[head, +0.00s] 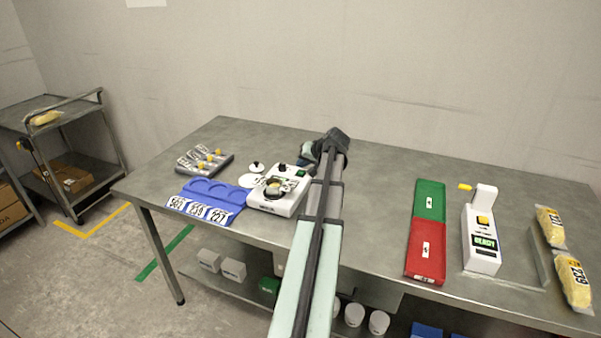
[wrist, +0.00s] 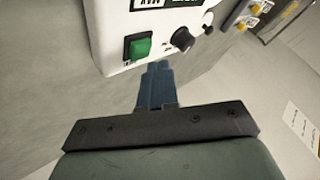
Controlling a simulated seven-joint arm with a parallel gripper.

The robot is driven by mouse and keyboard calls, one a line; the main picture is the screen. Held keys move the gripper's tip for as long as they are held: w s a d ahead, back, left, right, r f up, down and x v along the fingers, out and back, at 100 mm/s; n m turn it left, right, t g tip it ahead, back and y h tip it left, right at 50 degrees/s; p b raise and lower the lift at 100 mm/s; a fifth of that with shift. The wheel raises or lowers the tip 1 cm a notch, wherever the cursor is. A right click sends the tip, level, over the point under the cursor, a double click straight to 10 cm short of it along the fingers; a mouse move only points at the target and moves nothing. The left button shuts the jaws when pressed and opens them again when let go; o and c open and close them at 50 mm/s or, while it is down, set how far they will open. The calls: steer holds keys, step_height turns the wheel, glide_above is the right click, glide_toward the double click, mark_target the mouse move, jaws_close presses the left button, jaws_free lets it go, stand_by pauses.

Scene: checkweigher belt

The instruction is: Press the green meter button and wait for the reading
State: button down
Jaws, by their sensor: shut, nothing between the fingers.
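The white meter box (head: 275,205) stands on the steel table, left of my arm in the head view. The wrist view shows one face of the box (wrist: 112,38) with the square green button (wrist: 140,48), a black knob (wrist: 182,40) and the cut-off lower edge of a green display (wrist: 185,3). In the head view my gripper (head: 308,156) is beside the box's far right corner.
A blue tray (head: 211,190) with number cards and a grey rack (head: 205,160) stand left of the box. A green and red tray (head: 428,220), a white device (head: 481,222) reading READY and yellow bags (head: 573,283) stand at right. A cart (head: 60,140) is far left.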

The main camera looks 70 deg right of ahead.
mark_target(302, 172)
steer(key=shift+r, duration=2.5)
